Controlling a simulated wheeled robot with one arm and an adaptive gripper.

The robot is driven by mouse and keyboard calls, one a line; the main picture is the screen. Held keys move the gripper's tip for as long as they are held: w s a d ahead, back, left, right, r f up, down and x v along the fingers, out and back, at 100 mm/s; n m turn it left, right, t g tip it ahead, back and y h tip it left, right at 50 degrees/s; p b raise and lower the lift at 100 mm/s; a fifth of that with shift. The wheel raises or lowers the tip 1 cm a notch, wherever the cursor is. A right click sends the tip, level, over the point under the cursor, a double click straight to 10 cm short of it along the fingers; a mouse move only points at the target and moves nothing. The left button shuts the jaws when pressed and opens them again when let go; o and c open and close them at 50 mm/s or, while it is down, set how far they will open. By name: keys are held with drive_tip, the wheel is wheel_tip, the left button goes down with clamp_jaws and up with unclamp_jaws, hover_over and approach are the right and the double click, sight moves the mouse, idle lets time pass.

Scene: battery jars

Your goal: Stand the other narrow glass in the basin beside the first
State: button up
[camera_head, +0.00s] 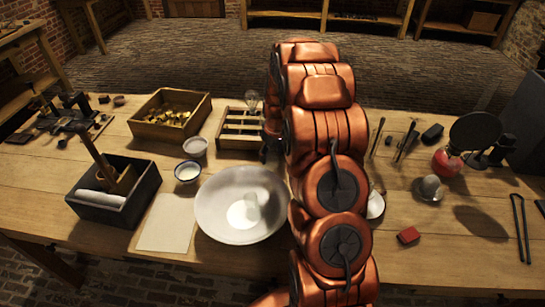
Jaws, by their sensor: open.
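The white basin (212,214) stands on the table left of my arm. A small clear glass (252,205) is inside it, near the middle and toward the right; whether it stands fully upright is hard to tell. I cannot make out a second narrow glass; my arm covers part of the table where one could be hidden. My gripper (264,152) is mostly hidden behind my arm. Only a dark part of it shows at the arm's left edge, beyond the basin and beside the slatted rack. I see nothing held in it.
Two small bowls (187,172) (195,146), a paper sheet (167,222), a black box (97,213) and a wooden crate (150,129) crowd the left. The slatted rack (240,128) is behind the basin. A white dish (376,206) and red block (409,235) are right of my arm.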

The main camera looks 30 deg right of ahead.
drive_tip(key=shift+f, duration=0.25)
drive_tip(key=c, duration=1.2)
wheel_tip(320, 180, up, 9)
drive_tip(key=b, duration=0.2)
drive_tip(key=shift+r+b, duration=0.1)
drive_tip(key=shift+b, duration=0.3)
drive_tip(key=shift+c, duration=0.2)
drive_tip(key=shift+r, duration=0.45)
drive_tip(key=w+a+r, duration=0.1)
drive_tip(key=w+a, duration=0.1)
drive_tip(key=a, duration=1)
drive_tip(key=w+a+r, duration=0.2)
drive_tip(key=a, duration=1)
drive_tip(key=shift+w+r+m+p, duration=0.2)
drive_tip(key=shift+w+m+p, duration=0.05)
drive_tip(key=shift+m+p, duration=0.2)
drive_tip(key=shift+a, duration=0.15)
